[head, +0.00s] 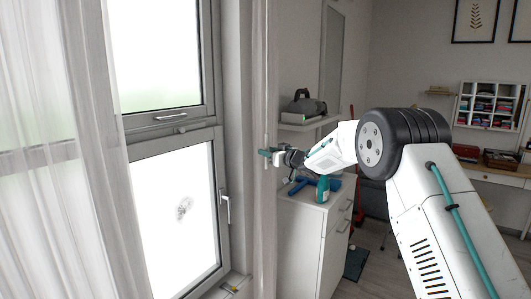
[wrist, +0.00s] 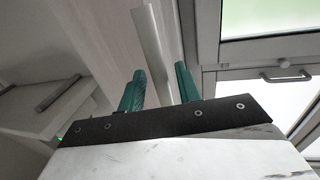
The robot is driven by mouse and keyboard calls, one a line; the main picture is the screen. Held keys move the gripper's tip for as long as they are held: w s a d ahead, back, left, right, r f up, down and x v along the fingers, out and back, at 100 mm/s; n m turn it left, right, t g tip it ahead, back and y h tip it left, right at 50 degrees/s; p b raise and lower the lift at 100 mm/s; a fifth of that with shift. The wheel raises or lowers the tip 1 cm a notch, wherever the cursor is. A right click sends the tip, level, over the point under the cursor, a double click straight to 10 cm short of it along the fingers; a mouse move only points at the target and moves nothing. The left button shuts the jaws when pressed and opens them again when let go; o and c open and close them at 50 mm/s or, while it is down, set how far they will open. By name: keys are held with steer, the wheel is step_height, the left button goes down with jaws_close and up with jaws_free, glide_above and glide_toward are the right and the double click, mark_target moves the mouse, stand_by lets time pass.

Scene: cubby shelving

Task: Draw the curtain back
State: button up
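A sheer white curtain (head: 45,120) hangs over the left part of the window in the head view. A narrow pale hanging strip (head: 263,230) runs down the window's right side; I cannot tell whether it is curtain. My gripper (head: 268,153) is at this strip, beside a thin upright pale rod (head: 267,70). In the wrist view, the teal fingers of my gripper (wrist: 160,88) are apart. A pale rod or slat (wrist: 150,40) stands between them, with gaps showing at its sides. Its lower end is hidden behind the gripper's dark plate.
The window (head: 180,200) has a grey frame and a handle (head: 225,207). A white cabinet (head: 308,240) with a spray bottle (head: 323,189) stands close below my arm. A wall shelf (head: 308,122) holds a grey item. Open floor lies to the right.

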steer(key=v, duration=0.7)
steer(key=shift+a, duration=0.1)
steer(key=d+f+m+h, duration=0.3)
steer(key=d+f+h, duration=0.4)
steer(key=f, duration=0.1)
steer(key=s+d+f+m+g+h, duration=0.1)
steer(key=s+d+m+g+h, duration=0.15)
steer(key=s+d+h, duration=0.4)
steer(key=s+d+m+g, duration=0.1)
steer(key=s+g, duration=0.2)
steer(key=s, duration=0.6)
steer(key=s+d+g, duration=0.2)
steer(key=s+g, duration=0.1)
steer(key=s, duration=0.7)
steer(key=s+a+r+g, duration=0.1)
steer(key=s+r, duration=0.1)
steer(key=s, duration=1.1)
steer(key=s+a+r+m+g+y, duration=0.1)
steer(key=s+a, duration=0.1)
steer(key=s, duration=1)
steer(key=s+a+r+g+y, duration=0.1)
steer(key=s+r+g, duration=0.1)
steer(key=s, duration=1.1)
steer(key=shift+s+a+r, duration=0.3)
steer(key=shift+r, duration=0.05)
